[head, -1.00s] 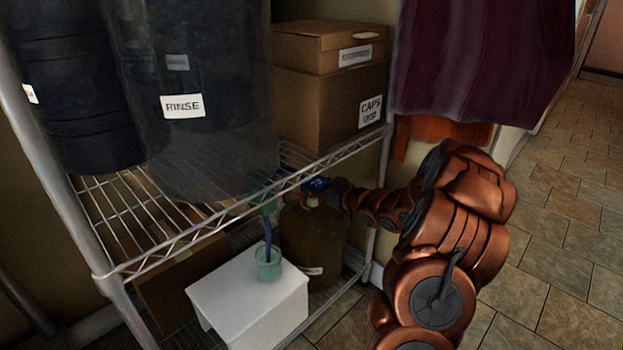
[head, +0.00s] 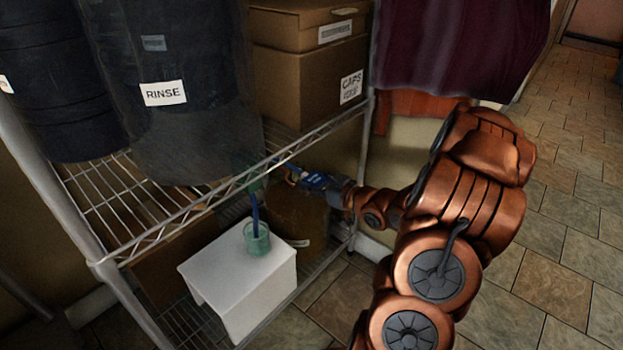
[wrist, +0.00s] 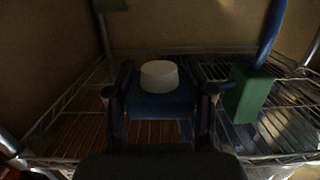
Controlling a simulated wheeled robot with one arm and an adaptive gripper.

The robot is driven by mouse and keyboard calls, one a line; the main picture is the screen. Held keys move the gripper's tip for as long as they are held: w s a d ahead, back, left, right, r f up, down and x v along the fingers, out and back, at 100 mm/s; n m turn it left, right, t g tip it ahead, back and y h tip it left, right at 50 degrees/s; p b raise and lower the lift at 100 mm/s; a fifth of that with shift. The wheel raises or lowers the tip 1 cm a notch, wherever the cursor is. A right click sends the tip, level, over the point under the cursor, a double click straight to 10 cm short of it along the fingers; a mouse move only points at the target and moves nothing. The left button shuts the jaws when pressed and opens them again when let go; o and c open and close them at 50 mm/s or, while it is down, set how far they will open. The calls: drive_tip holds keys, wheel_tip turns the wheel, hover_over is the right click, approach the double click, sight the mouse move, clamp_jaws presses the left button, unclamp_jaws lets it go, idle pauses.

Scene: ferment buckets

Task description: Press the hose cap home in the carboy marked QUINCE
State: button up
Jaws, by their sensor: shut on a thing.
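A brown carboy (head: 300,214) stands on the lower shelf behind a white box-like stand; the stand hides part of it and its label is not readable. My gripper (head: 296,174) is in the rack's opening by the carboy's top; I cannot tell whether they touch. In the wrist view, a white round cap (wrist: 158,74) sits on a blue block between my fingers (wrist: 165,92), which are shut on it. The carboy's mouth is not clear in either view.
A green block (wrist: 248,95) with a blue hose (wrist: 268,35) is right of my gripper. The hose also runs into a green cup (head: 257,240) on the white stand (head: 240,290). The wire upper shelf's edge (head: 210,200) is close by. The RINSE bucket (head: 180,100) stands above.

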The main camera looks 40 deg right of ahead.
drive_tip(key=shift+w+d+f+p, duration=0.5)
drive_tip(key=shift+w+p, duration=0.65)
drive_tip(key=shift+w, duration=1.1)
drive_tip(key=shift+w+d+f+p, duration=0.3)
drive_tip(key=shift+w+d+p, duration=0.65)
drive_tip(key=shift+w, duration=1.25)
drive_tip(key=shift+w+d+f+p, duration=0.4)
drive_tip(key=shift+w+p, duration=0.9)
drive_tip(key=shift+w, duration=0.95)
drive_tip(key=shift+w+d+f+p, duration=0.1)
drive_tip(key=shift+w+f+p, duration=0.05)
drive_tip(key=shift+w+p, duration=0.3)
drive_tip(key=shift+w+d+f+p, duration=0.1)
drive_tip(key=shift+w+f+p, duration=0.05)
drive_tip(key=shift+w+p, duration=0.25)
idle(0.5)
